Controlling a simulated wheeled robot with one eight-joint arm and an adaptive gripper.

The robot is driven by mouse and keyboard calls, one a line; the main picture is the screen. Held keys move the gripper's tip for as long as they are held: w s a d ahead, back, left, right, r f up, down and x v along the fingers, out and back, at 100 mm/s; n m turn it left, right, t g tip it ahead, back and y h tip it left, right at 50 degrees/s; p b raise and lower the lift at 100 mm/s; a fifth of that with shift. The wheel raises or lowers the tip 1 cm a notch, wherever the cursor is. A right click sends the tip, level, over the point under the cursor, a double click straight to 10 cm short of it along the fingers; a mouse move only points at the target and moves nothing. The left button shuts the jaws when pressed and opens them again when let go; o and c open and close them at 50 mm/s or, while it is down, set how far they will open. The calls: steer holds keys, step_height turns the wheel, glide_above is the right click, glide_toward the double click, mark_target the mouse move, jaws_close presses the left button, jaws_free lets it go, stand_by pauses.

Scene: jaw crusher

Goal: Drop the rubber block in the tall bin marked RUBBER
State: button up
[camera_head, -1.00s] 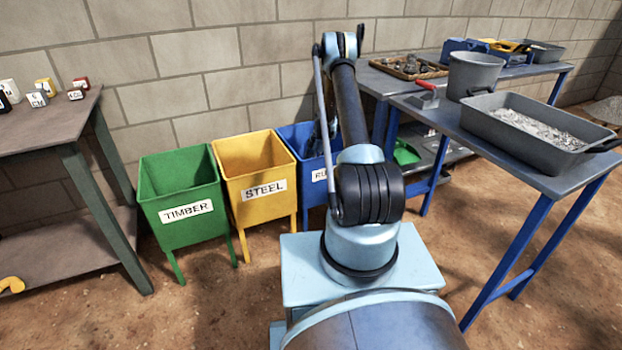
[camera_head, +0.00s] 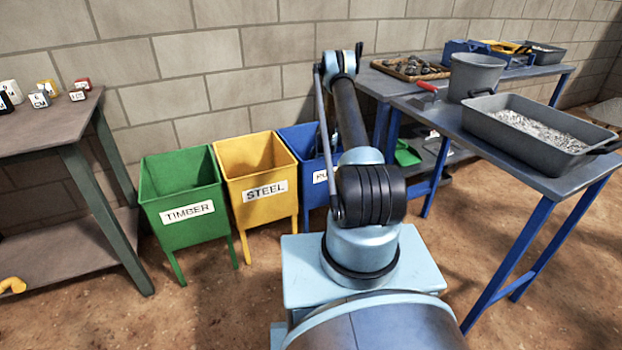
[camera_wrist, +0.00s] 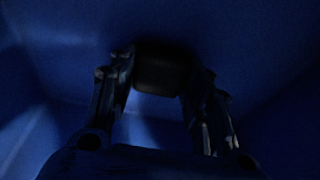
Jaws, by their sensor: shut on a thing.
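The blue bin (camera_head: 297,140) stands behind my arm in the head view, to the right of the yellow bin. Its label is partly hidden by my arm, and only the first letters show. In the wrist view dark blue bin walls (camera_wrist: 50,60) surround my gripper (camera_wrist: 160,85), so it is down inside the blue bin. My gripper is shut on a dark block (camera_wrist: 160,72), the rubber block, held between the two fingertips. The picture there is very dark, and the gap from block to bin floor cannot be told. My gripper is hidden in the head view.
A green TIMBER bin (camera_head: 180,190) and a yellow STEEL bin (camera_head: 257,170) stand left of the blue bin. A bench at right bears a grey tray (camera_head: 540,140) and a bucket (camera_head: 475,75). A table (camera_head: 50,130) with small blocks stands at left.

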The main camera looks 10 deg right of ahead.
steer(key=o, duration=1.1)
